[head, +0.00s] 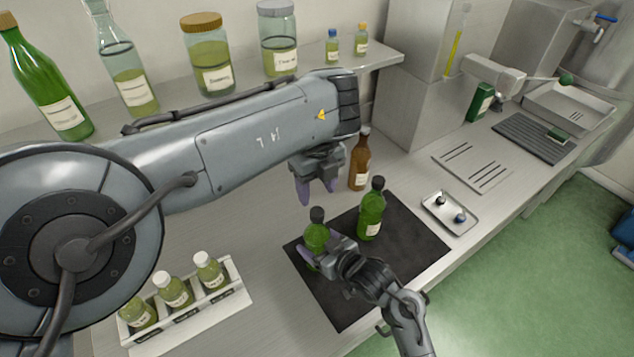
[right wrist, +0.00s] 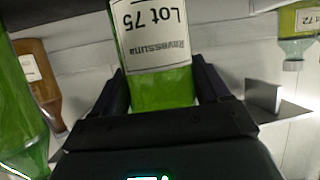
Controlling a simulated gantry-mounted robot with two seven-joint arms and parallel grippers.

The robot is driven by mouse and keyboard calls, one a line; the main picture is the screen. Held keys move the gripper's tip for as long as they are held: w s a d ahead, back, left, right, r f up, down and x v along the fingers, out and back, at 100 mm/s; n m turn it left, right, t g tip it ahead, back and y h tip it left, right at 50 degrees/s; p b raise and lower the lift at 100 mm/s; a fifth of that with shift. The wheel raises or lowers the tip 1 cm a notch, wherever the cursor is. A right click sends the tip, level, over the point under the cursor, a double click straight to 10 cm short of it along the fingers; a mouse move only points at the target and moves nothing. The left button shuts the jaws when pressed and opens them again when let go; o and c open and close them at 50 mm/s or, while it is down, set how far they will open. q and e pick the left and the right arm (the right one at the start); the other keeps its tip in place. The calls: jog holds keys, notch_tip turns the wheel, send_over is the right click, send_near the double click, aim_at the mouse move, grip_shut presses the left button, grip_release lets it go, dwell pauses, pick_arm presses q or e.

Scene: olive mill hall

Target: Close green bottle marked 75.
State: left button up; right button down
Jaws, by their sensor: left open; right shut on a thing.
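The green bottle marked 75 (head: 316,236) stands on the dark mat (head: 340,315) with a dark piece on its neck; I cannot tell how firmly that piece sits. Its "Lot 75" label (right wrist: 155,35) shows upside down in the right wrist view. My right gripper (head: 318,256) is shut around this bottle's body. My left gripper (head: 319,192) is open and empty, just above and behind the bottle top, apart from it. A second green bottle (head: 371,212) with a dark top stands on the mat to the right.
A brown bottle (head: 360,165) stands behind the mat. A small metal tray (head: 436,213) with two small stoppers, one dark and one blue, lies right of it. A white rack (head: 205,306) with three small bottles stands at front left. Jars and bottles line the shelf (head: 385,58).

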aim_at(317, 211)
pick_arm(q)
jog(key=shift+f, duration=3.55)
jog(key=shift+c, duration=0.4)
grip_shut()
jog(key=m, duration=0.5)
jog(key=shift+m, duration=0.4)
jog(key=m, duration=1.2)
jog(key=shift+m, duration=0.4)
jog(key=shift+o, duration=0.6)
grip_release()
